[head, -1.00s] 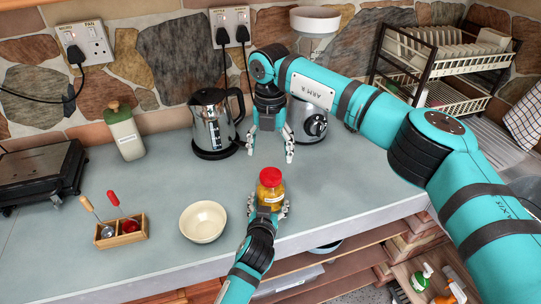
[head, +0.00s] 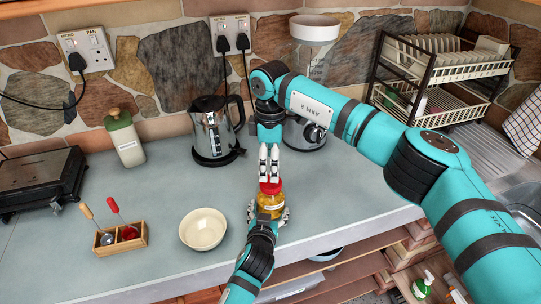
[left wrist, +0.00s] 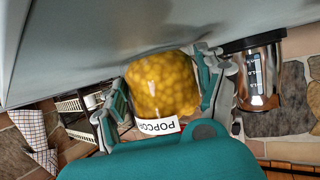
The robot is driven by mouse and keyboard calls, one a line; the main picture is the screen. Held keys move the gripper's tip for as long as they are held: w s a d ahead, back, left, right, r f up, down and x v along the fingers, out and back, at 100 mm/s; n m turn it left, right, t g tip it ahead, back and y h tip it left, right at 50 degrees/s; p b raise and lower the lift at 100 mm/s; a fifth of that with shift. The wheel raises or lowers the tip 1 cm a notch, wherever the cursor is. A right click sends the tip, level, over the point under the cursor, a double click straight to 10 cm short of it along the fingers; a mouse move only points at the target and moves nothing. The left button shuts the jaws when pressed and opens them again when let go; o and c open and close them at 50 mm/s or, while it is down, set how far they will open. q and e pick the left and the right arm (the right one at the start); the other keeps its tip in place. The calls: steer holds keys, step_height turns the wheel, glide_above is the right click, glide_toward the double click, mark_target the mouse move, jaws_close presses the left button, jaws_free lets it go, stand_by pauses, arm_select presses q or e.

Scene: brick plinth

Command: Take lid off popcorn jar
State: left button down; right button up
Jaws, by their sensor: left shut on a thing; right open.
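The popcorn jar (head: 270,203), clear with yellow kernels, stands upright near the counter's front edge with its red lid (head: 270,188) on. My left gripper (head: 269,215) is shut around the jar from the front. The left wrist view shows the jar (left wrist: 163,85) with its POPCORN label between the left fingers (left wrist: 160,95); the lid is hidden there. My right gripper (head: 269,178) points down from above, its fingers open but near each other, with the tips at the lid's top. I cannot tell whether they touch the lid.
A cream bowl (head: 203,229) sits left of the jar, and a wooden holder (head: 121,238) with two utensils stands farther left. A steel kettle (head: 214,130) and a grey appliance (head: 304,132) stand behind. The counter between bowl and kettle is clear.

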mark_target(271, 184)
step_height(271, 184, down, 6)
steer(key=shift+f, duration=0.1)
stand_by(0.4)
